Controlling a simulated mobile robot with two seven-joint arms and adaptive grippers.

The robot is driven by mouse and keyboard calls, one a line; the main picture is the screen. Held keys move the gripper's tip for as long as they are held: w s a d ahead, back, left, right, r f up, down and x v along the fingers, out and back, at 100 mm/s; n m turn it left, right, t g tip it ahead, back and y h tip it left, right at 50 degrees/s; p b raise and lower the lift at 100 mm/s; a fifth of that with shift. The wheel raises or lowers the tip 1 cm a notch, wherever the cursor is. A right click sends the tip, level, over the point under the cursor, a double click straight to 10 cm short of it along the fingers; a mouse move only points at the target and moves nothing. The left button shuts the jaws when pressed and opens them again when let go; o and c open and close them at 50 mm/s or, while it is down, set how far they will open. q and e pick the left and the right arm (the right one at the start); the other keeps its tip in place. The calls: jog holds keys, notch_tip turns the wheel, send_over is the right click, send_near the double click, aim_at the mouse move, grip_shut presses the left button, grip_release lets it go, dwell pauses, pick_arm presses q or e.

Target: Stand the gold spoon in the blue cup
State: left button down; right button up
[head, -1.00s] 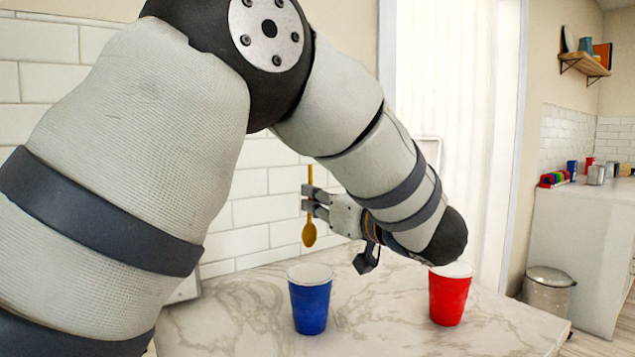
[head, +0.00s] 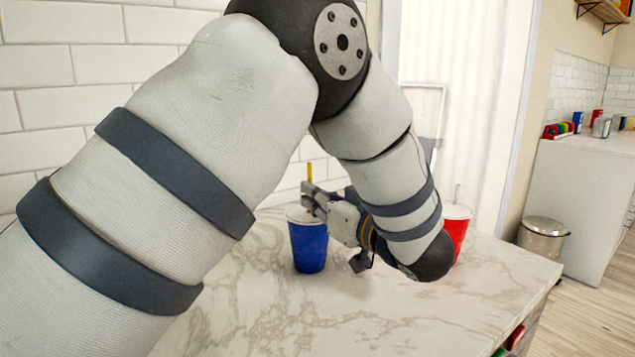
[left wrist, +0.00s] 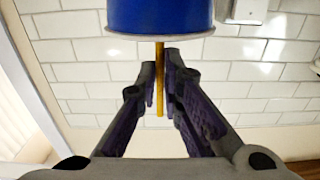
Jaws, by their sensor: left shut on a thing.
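The blue cup (head: 308,250) stands upright on the marble counter; it fills the top of the left wrist view (left wrist: 160,14), which is upside down. My left gripper (head: 313,198) is at the cup's rim, shut on the gold spoon (head: 310,172). The spoon is upright, with its handle end above the fingers. In the left wrist view the handle (left wrist: 160,106) runs between my fingers (left wrist: 164,80) and passes behind the cup's near rim. The cup hides the spoon's bowl in both views, which fits it being inside. My right gripper is not in view.
A red cup (head: 456,232) stands to the right, partly behind my left arm, with a thin grey stick above it. The marble counter (head: 400,310) is clear in front. A bin (head: 543,238) stands on the floor at right.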

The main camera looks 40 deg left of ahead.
pick_arm(q)
jog(key=shift+f, duration=0.4)
jog(key=c, duration=1.7)
grip_release()
jog(key=shift+o, duration=0.2)
jog(key=v, duration=1.2)
